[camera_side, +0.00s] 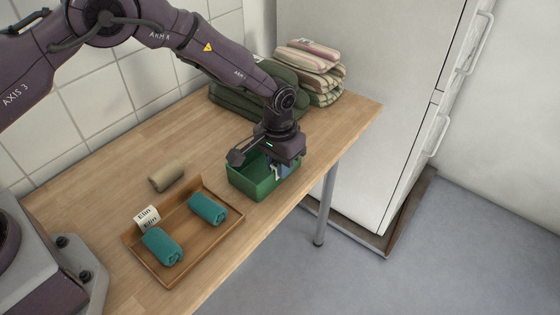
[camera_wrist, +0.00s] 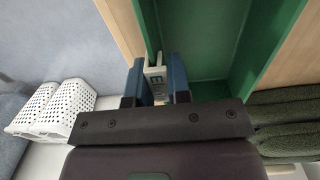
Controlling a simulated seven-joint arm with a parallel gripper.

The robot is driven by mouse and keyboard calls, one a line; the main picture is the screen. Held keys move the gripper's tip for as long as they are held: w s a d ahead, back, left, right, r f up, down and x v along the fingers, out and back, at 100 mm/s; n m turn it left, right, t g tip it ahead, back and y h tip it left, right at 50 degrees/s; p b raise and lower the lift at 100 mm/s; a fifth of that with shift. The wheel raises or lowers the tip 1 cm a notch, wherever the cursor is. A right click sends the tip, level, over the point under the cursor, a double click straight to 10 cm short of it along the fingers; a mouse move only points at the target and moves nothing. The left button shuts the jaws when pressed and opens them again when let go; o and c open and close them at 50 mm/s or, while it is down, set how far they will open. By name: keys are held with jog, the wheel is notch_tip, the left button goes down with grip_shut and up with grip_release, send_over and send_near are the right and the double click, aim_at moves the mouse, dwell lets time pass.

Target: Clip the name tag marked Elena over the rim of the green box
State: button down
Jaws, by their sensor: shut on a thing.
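The green box (camera_side: 246,178) stands near the table's front edge, and its wall and inside also show in the wrist view (camera_wrist: 205,40). My gripper (camera_side: 277,170) is over the box's right part, pointing down. In the wrist view its two blue fingers (camera_wrist: 156,82) are shut on a small white name tag (camera_wrist: 155,78). The tag is at one wall of the box; I cannot tell whether it straddles the rim. Only part of its dark lettering shows, apparently starting with E, so the full name is unreadable. In the side view the gripper hides the tag.
A wooden tray (camera_side: 190,257) holds two teal rolls (camera_side: 208,209) and a white tag marked Elin (camera_side: 148,217). A beige roll (camera_side: 166,176) lies behind it. Dark green folded towels (camera_side: 240,103) and striped towels (camera_side: 310,66) are behind the box. White baskets (camera_wrist: 55,108) show in the wrist view.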

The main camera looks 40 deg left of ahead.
dwell(0.3)
jog(key=c, duration=1)
grip_release()
notch_tip(320, 180, up, 13)
jog(key=shift+a, duration=0.2)
